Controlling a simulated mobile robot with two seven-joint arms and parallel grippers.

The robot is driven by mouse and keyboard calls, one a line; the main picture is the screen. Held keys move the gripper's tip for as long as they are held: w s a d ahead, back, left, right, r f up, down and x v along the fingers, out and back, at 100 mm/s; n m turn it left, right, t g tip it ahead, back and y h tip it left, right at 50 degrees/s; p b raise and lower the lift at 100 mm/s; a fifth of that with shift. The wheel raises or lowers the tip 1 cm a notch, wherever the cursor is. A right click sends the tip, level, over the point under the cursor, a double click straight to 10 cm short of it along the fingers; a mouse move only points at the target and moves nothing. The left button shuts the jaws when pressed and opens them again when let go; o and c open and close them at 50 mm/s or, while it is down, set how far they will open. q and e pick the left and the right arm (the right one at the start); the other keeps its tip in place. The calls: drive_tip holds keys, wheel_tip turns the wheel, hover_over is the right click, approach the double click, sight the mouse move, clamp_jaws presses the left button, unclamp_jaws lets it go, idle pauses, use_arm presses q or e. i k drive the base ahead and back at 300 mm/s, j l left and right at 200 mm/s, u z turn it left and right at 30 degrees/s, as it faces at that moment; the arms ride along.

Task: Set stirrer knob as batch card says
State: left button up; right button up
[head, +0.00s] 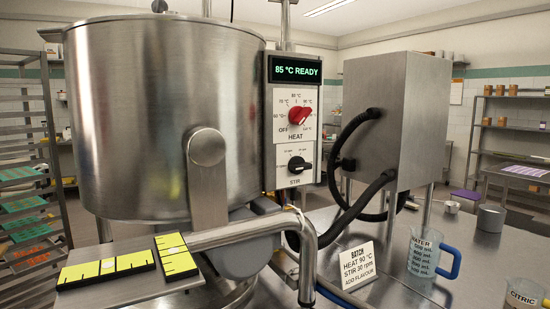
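The stirrer knob (297,165) is black and sits on the lower white plate of the control panel, above the word STIR. Its pointer seems to point right; the small rpm marks around it are too small to read surely. The batch card (357,266) stands on the steel table and reads HEAT 90 °C, STIR 30 rpm, ADD FLAVOUR. The red heat knob (299,116) is above the stirrer knob, turned toward the upper right. The display (296,70) reads 85 °C READY. Neither of my grippers shows in the head view.
A large steel kettle (150,115) stands left of the panel. Black hoses (362,205) run from a steel cabinet (408,130) right of it. A bent steel pipe (308,260) crosses in front. A measuring jug (422,258) marked WATER and a CITRIC beaker (522,294) stand right.

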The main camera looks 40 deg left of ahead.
sight(297, 165)
drive_tip(key=i+l+u, duration=0.1)
drive_tip(key=l+u, duration=0.2)
drive_tip(key=u, duration=0.2)
drive_tip(key=l+u, duration=0.3)
drive_tip(key=u, duration=0.15)
